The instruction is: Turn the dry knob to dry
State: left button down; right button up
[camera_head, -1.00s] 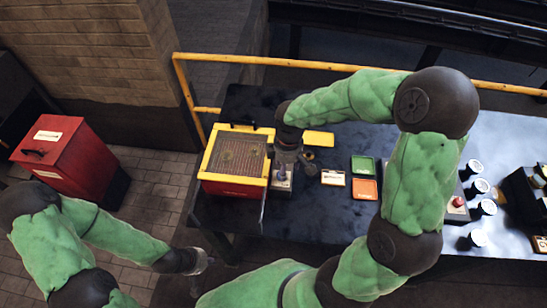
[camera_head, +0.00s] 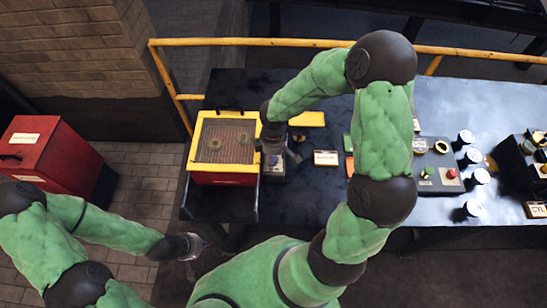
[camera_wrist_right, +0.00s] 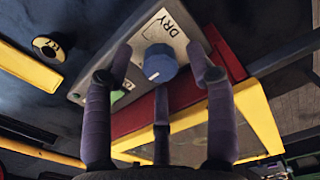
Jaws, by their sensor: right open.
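The blue dry knob (camera_wrist_right: 160,62) sits on a light plate marked DRY (camera_wrist_right: 165,25) in the right wrist view. A short white mark shows on its near side, away from the word. My right gripper (camera_wrist_right: 160,85) is open, its three fingers spread around the near side of the knob; contact cannot be told. In the head view my right gripper (camera_head: 275,146) is over the small control box (camera_head: 275,172), and the knob is hard to make out there. My left gripper (camera_head: 196,246) hangs low in front of the table, far from the knob; its fingers are too small to read.
A red box with a yellow frame and mesh top (camera_head: 224,143) stands left of the control box. A yellow pad (camera_head: 307,119) and a white label card (camera_head: 326,157) lie nearby. A yellow rail (camera_head: 230,42) runs behind. Jars (camera_head: 478,177) stand to the right.

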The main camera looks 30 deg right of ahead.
jog(key=shift+f, duration=0.35)
grip_shut()
